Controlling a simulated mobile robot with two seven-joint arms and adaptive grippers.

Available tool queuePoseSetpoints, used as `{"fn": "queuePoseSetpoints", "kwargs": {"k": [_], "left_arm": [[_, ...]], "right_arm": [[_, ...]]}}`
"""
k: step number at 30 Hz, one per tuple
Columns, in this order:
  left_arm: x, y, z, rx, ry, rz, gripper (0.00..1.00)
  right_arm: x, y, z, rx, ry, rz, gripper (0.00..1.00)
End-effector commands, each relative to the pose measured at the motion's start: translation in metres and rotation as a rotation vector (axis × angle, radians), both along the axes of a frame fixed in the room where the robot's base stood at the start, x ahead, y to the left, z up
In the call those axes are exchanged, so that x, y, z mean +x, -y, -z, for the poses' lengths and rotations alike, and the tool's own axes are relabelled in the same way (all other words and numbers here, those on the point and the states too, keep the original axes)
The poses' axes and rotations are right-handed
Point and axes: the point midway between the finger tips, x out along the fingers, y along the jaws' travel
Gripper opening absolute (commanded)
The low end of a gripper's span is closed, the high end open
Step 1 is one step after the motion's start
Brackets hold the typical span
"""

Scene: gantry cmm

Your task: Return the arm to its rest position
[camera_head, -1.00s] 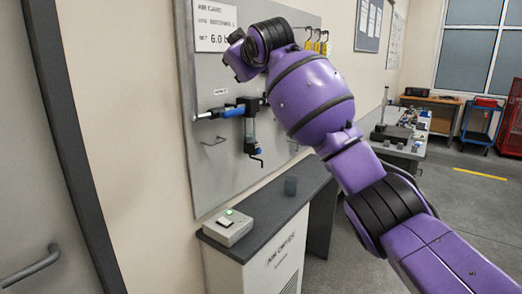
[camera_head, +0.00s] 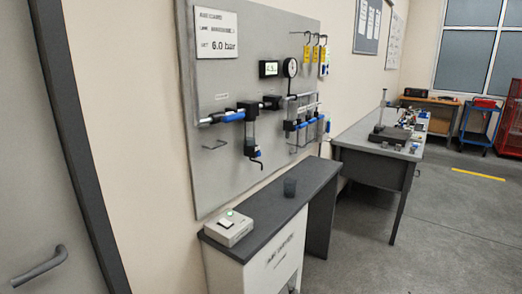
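Neither of my arms and neither gripper shows in the head view now. The wall panel (camera_head: 215,165) is in full sight, with a sign (camera_head: 216,33) reading 6.0 bar. A round gauge (camera_head: 290,67) and a small digital display (camera_head: 269,69) are mounted on it. A blue-handled fitting with a filter bowl (camera_head: 249,130) hangs below them, and more blue valves (camera_head: 305,126) sit to the right. Yellow tags (camera_head: 308,58) hang from hooks at the upper right.
A door (camera_head: 30,150) is at left. The floor (camera_head: 440,235) at right is clear.

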Motion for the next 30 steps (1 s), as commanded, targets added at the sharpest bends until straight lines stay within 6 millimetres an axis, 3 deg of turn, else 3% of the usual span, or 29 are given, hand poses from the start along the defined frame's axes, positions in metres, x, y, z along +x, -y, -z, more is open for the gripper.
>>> {"fn": "queuePoseSetpoints", "kwargs": {"k": [1, 6, 12, 15, 18, 21, 30], "left_arm": [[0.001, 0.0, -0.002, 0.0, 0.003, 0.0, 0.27], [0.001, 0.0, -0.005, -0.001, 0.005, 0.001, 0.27], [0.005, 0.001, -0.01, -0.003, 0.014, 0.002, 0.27], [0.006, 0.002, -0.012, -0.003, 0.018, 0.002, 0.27], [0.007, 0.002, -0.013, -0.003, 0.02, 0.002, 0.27], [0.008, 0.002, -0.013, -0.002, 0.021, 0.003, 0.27], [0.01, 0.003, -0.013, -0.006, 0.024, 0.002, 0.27]], "right_arm": [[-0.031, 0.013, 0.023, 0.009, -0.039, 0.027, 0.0], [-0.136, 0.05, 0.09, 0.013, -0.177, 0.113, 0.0], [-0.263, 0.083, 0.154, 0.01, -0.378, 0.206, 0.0], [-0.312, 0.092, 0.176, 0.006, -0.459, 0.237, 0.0], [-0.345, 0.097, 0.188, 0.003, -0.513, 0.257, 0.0], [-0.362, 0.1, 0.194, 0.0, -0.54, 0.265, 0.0], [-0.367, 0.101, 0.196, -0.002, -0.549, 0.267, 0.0]]}}
